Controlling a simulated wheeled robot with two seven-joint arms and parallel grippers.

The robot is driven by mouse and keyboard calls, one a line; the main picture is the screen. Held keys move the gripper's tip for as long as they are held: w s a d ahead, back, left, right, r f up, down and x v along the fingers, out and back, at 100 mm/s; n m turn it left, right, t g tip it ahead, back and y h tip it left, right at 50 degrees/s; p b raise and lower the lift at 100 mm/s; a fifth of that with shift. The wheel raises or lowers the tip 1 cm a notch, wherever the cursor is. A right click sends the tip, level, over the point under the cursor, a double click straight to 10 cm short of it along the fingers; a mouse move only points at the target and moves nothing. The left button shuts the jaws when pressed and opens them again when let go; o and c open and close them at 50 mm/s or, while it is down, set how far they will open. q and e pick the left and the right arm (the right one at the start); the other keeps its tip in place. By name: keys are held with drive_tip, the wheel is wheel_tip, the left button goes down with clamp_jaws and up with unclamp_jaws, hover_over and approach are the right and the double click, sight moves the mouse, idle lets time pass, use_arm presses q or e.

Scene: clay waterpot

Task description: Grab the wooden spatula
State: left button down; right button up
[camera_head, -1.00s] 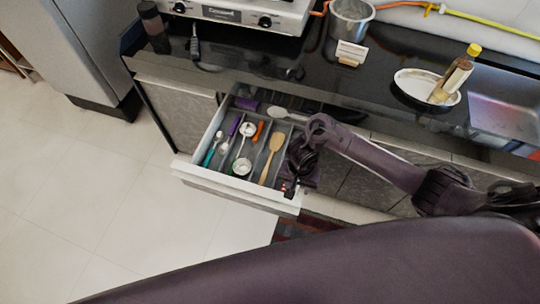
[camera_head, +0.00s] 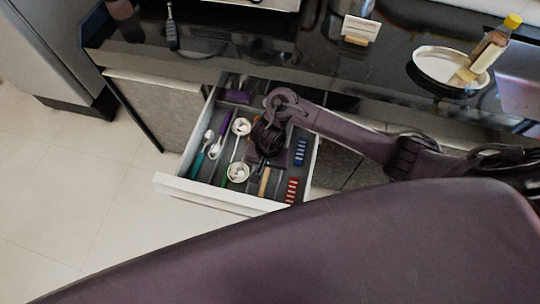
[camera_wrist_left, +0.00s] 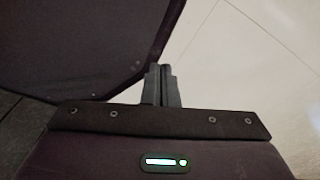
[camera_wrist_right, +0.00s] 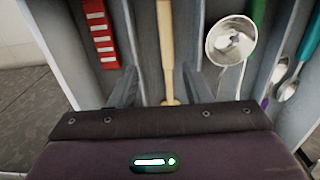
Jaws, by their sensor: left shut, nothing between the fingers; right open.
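The wooden spatula lies in the open drawer (camera_head: 171,184). In the head view only its pale handle (camera_head: 265,181) shows below my right gripper (camera_head: 268,150), which hides the rest. In the right wrist view the wooden handle (camera_wrist_right: 166,45) runs between the two open fingers of the right gripper (camera_wrist_right: 163,88). I cannot tell how far the fingertips are above it, and nothing is gripped. My left gripper (camera_wrist_left: 162,85) is shut and empty above the pale floor, away from the drawer.
A ladle (camera_wrist_right: 231,42) lies close beside the spatula. A red-and-white item (camera_wrist_right: 101,35) lies on its other side. Grey dividers separate the compartments. Teal and purple utensils (camera_head: 197,165) lie at the left. The dark counter (camera_head: 330,65) overhangs the drawer's back.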

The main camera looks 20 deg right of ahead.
sight(265, 178)
drive_tip(key=f, duration=0.1)
drive_tip(key=a+f+b, duration=0.1)
drive_tip(key=shift+s+f, duration=0.1)
drive_tip(key=shift+f, duration=0.3)
drive_tip(key=f, duration=0.1)
drive_tip(key=f+b, duration=0.2)
drive_tip(key=shift+w+d+f, duration=0.1)
drive_tip(key=shift+w+f, duration=0.2)
drive_tip(key=shift+f, duration=0.1)
drive_tip(key=shift+f+b, duration=0.3)
drive_tip(key=shift+w, duration=0.1)
clamp_jaws()
use_arm(q)
drive_tip(key=f, duration=0.1)
drive_tip(key=a+f, duration=0.2)
drive_tip(key=f, duration=0.1)
drive_tip(key=shift+s+a, duration=0.25)
drive_tip(key=shift+s, duration=0.1)
